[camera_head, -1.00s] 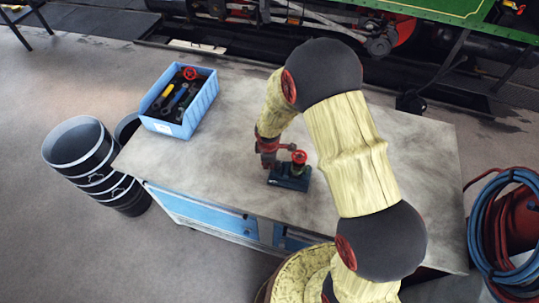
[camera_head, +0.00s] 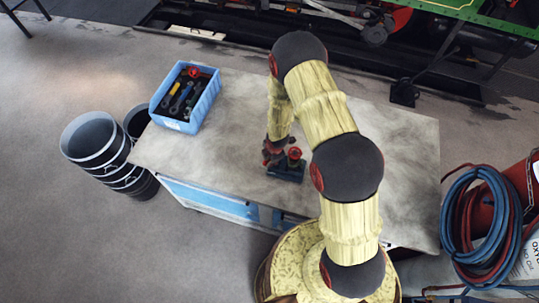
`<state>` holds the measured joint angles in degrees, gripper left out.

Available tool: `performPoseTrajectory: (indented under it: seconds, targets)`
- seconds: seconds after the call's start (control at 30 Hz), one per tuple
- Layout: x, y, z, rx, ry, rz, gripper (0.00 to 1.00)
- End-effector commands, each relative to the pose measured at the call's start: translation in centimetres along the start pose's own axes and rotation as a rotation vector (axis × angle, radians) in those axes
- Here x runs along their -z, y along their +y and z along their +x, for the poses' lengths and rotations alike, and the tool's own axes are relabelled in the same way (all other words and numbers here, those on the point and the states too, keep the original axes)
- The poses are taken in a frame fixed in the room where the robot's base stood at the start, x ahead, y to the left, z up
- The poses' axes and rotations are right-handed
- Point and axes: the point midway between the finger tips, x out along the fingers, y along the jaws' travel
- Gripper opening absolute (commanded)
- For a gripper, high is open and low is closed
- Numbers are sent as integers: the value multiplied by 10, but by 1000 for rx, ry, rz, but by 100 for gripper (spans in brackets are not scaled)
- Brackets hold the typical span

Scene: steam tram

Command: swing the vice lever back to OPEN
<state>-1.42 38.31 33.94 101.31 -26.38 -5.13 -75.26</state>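The small vice (camera_head: 287,170) stands on the workbench near its front edge. It has a dark teal base and a red round knob (camera_head: 294,153) on top. My gripper (camera_head: 275,157) is right beside the vice, on its left side, pointing down from my arm. The lever itself is too small and too covered by my gripper to make out, and I cannot tell its position. Whether the fingers are open or shut, or touch the lever, does not show at this size.
The grey workbench (camera_head: 230,130) is mostly bare. A blue crate (camera_head: 207,100) of tools sits at its back left. Black buckets (camera_head: 95,145) stand on the floor to the left. Blue and red hoses (camera_head: 465,225) hang at the right. Tram machinery runs behind.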

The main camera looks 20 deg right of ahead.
Motion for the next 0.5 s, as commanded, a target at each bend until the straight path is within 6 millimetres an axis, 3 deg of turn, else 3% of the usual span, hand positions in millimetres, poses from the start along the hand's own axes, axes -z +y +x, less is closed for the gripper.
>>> performPoseTrajectory:
  seconds: [0.5]
  targets:
    - [-1, -2, -1, -1, 16, -83, 0]
